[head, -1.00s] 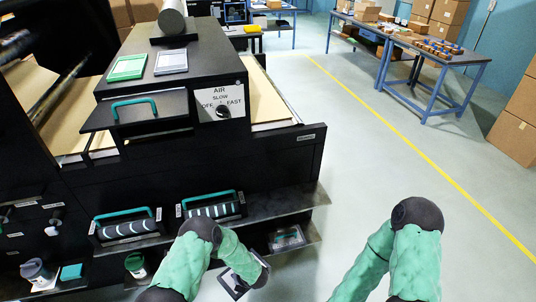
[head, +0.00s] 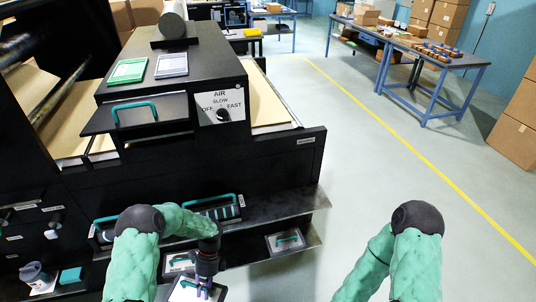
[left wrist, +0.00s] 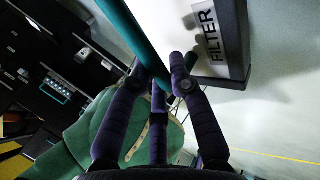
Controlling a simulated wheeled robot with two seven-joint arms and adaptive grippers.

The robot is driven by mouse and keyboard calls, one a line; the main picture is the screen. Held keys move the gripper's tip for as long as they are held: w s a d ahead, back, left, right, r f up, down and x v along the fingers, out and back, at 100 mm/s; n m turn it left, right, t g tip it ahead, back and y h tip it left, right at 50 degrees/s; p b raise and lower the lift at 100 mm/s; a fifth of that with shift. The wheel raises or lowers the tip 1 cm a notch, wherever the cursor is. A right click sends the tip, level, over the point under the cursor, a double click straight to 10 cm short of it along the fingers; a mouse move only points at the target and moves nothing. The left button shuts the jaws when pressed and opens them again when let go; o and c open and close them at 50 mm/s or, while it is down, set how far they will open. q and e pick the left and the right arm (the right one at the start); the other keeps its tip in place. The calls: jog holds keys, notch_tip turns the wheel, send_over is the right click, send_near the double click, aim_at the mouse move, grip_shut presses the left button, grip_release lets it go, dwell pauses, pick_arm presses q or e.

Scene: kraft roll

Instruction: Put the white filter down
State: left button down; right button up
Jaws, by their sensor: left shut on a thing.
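My left gripper (head: 203,288) is low in front of the machine in the head view. In the left wrist view its purple fingers (left wrist: 168,85) are shut on a teal handle (left wrist: 132,35). The handle belongs to the white filter (head: 183,294), a pale panel in a dark frame, partly behind the gripper and cut by the lower picture edge. In the left wrist view the filter's dark frame (left wrist: 236,50) carries a FILTER label. Whether the filter touches anything below is hidden. My right gripper is out of view; only its arm shows.
A low shelf (head: 255,250) along the machine's front holds a framed panel with a teal handle (head: 286,240) and another (head: 180,262) further left. A ledge above (head: 290,203) bears teal-handled rollers. A cup (head: 34,273) stands far left.

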pick_arm(q)
jog(key=w+d+r+n+t+h, duration=0.1)
jog(key=d+r+n+t+h, duration=0.1)
jog(key=r+n, duration=0.5)
jog(key=w+d+r+n+t+h, duration=0.1)
jog(key=r+n+t+h, duration=0.3)
jog(key=n, duration=1)
jog(key=shift+w+d+r+t+h, duration=0.35)
jog(key=shift+d+r+h, duration=0.35)
jog(key=shift+r+h, duration=1.05)
jog(key=shift+r+y, duration=0.45)
jog(key=shift+r, duration=0.05)
